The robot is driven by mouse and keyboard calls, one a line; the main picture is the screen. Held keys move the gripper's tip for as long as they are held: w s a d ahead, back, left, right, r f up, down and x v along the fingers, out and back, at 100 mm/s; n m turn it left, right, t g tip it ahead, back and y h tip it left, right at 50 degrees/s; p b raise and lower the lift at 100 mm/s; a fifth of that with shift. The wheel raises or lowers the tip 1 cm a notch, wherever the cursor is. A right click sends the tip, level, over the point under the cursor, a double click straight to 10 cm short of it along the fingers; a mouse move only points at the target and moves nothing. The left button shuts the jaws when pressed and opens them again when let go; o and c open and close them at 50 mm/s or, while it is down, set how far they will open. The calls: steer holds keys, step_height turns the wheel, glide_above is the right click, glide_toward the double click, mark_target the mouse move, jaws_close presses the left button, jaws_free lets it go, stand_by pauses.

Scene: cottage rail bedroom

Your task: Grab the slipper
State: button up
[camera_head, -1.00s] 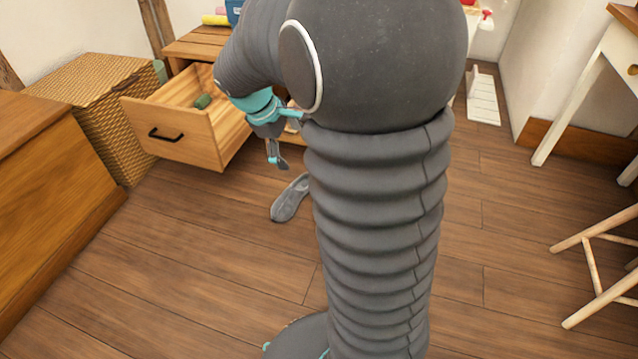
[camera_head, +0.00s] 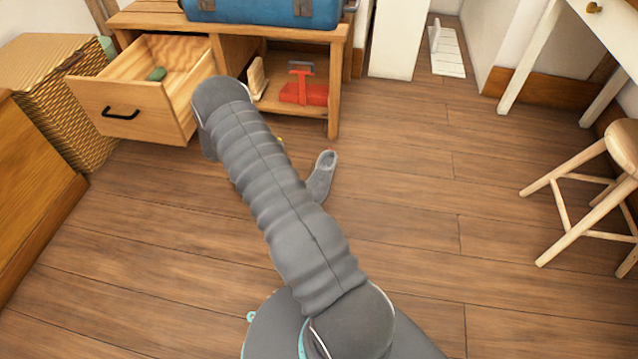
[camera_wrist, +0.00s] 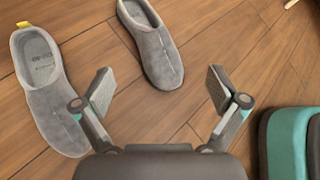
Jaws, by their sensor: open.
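A grey slipper (camera_head: 321,176) lies on the wooden floor just right of my arm in the head view. In the wrist view two grey slippers show: one at the top middle (camera_wrist: 152,45) and one at the left (camera_wrist: 50,88) with a small yellow tab at its heel. My gripper (camera_wrist: 156,84) is open and empty, its fingers spread above the floor. The top-middle slipper lies ahead of the gap between the fingers; the left slipper lies beside the left finger. In the head view my arm hides the gripper and most of the left slipper.
An open wooden drawer (camera_head: 138,100) with a green item (camera_head: 156,74) juts out at the left. A low bench (camera_head: 340,50) carries a blue case (camera_head: 262,10), with a red object (camera_head: 303,92) on its shelf. A stool (camera_head: 590,185) stands right. The middle floor is clear.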

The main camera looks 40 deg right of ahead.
mark_target(315, 174)
steer(key=d+f+n, duration=0.1)
steer(key=d+f, duration=0.2)
steer(key=f, duration=0.1)
steer(key=s+d+f, duration=0.1)
steer(key=d+f, duration=0.2)
steer(key=f, duration=0.1)
steer(key=s+d+f+n+h, duration=0.1)
steer(key=d+f, duration=0.2)
steer(key=f, duration=0.2)
steer(key=shift+s+n+b, duration=0.25)
steer(key=shift+n+b, duration=0.05)
steer(key=shift+b, duration=0.1)
steer(key=shift+s+r+x, duration=0.1)
steer(key=shift+s+x, duration=0.05)
steer(key=shift+x, duration=1.15)
steer(key=shift+s+r+x, duration=0.15)
steer(key=shift+x, duration=1.2)
steer(key=c, duration=1.1)
steer(key=shift+r, duration=0.1)
steer(key=shift+c, duration=0.3)
